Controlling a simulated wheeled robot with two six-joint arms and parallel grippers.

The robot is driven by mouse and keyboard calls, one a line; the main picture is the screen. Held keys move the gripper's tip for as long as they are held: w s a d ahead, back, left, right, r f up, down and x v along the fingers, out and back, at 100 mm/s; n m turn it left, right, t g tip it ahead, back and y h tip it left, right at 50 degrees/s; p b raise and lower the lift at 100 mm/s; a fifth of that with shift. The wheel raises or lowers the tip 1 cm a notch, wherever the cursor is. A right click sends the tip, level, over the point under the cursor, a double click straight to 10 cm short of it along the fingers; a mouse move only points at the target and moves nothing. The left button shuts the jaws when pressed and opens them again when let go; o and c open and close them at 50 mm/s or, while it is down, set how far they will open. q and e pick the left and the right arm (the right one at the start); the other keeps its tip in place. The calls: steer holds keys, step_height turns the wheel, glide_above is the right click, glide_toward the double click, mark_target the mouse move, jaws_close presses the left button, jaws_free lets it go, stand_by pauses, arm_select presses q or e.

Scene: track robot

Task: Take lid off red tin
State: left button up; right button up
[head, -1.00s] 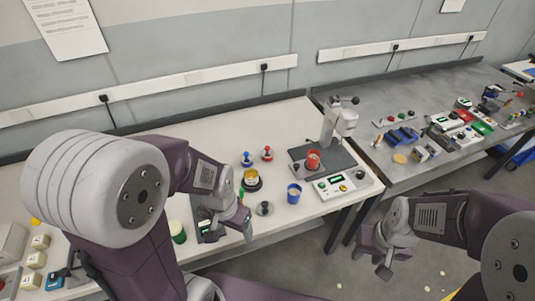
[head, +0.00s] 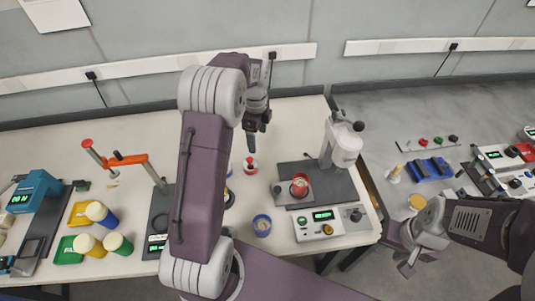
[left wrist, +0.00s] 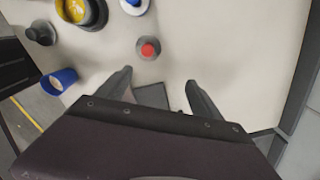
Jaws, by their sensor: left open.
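The red tin (head: 299,188) stands upright on the dark base plate (head: 330,187) of a grey press-like stand. Its top looks reddish, but I cannot make out the lid's edge. My left gripper (head: 257,126) is open and empty, above the bench to the upper left of the tin in the head view. In the left wrist view its two fingers (left wrist: 157,82) are spread apart, with part of a dark plate between them; the red tin does not show there. My right gripper (head: 406,264) hangs low at the right, away from the tin; its jaw state is unclear.
A red-knobbed piece (head: 250,166) stands left of the tin. A blue cup (head: 262,226) is in front. The grey stand (head: 342,145) rises close behind the tin at right, and a control box (head: 325,224) lies in front.

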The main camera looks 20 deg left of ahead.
mark_target(251, 159)
arm_select(q)
steer(key=s+a, duration=0.1)
steer(key=s, duration=0.1)
steer(key=s+a+f, duration=0.1)
steer(key=shift+s+a+f, duration=0.15)
steer(key=shift+s+a, duration=0.05)
steer(key=shift+s, duration=0.15)
steer(key=f, duration=0.1)
steer(key=w+f, duration=0.1)
steer(key=d+f, duration=0.1)
steer(key=shift+w+f, duration=0.15)
steer(key=shift+f, duration=0.05)
steer(key=shift+a+f, duration=0.1)
steer(key=f, duration=0.2)
steer(key=s+f, duration=0.1)
steer(key=f, duration=0.1)
steer(key=shift+f, duration=0.3)
steer(key=shift+w+f, duration=0.2)
steer(key=shift+s+r, duration=0.1)
steer(key=shift+s, duration=0.05)
steer(key=c, duration=1.2)
steer(key=shift+c, duration=1.2)
arm_select(e)
steer(key=shift+s+a+r, duration=0.2)
steer(key=shift+s, duration=0.25)
steer(key=shift+s+a+r, duration=0.15)
steer(key=shift+s+a, duration=0.05)
steer(key=shift+s, duration=0.25)
arm_select(q)
steer(key=shift+r, duration=0.1)
